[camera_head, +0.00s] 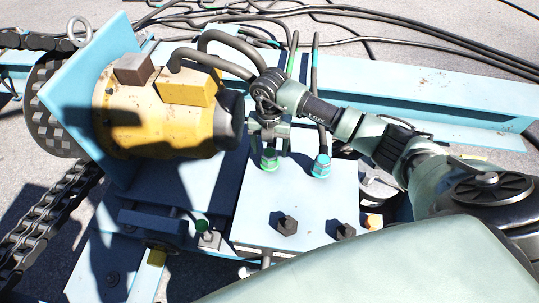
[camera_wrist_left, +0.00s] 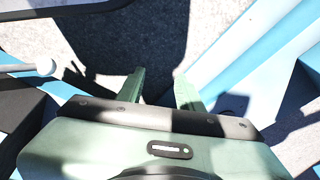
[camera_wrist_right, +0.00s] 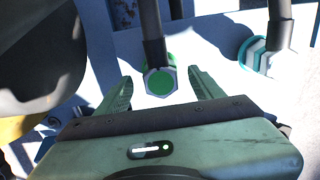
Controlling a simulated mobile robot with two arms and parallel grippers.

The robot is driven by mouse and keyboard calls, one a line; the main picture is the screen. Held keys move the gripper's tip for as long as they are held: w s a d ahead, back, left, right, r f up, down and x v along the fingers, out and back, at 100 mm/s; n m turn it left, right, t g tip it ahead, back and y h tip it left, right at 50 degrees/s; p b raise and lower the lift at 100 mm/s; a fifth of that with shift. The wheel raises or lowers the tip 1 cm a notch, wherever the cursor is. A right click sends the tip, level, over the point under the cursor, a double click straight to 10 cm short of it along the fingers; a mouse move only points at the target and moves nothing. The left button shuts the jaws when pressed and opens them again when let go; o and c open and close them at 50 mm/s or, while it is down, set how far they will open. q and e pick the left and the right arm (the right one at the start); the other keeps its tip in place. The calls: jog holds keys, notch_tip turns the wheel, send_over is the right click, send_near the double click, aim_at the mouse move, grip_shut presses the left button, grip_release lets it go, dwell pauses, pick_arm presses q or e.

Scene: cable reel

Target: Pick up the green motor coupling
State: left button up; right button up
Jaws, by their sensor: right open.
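The green motor coupling (camera_head: 269,160) sits at the top of the light-blue box, with a dark hose attached. In the right wrist view the green coupling (camera_wrist_right: 160,82) lies between the tips of my right gripper (camera_wrist_right: 159,78), which is open with a gap on each side of it. In the head view my right gripper (camera_head: 270,142) is directly over the coupling, its fingers pointing down at it; I cannot tell whether they touch it. My left gripper (camera_wrist_left: 159,77) is open and empty over grey ground, and does not show in the head view.
A teal coupling (camera_head: 321,166) with its own hose stands to the right of the green one. The yellow motor (camera_head: 165,115) is close on the left. Dark hex plugs (camera_head: 287,226) stand out of the light-blue box (camera_head: 262,205). Black cables cross the background.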

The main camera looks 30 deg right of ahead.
aim_at(270, 151)
jog(key=shift+f, duration=1.5)
pick_arm(q)
jog(key=shift+w+r, duration=0.25)
jog(key=shift+r, duration=0.65)
pick_arm(e)
grip_shut()
jog(key=shift+r, duration=0.1)
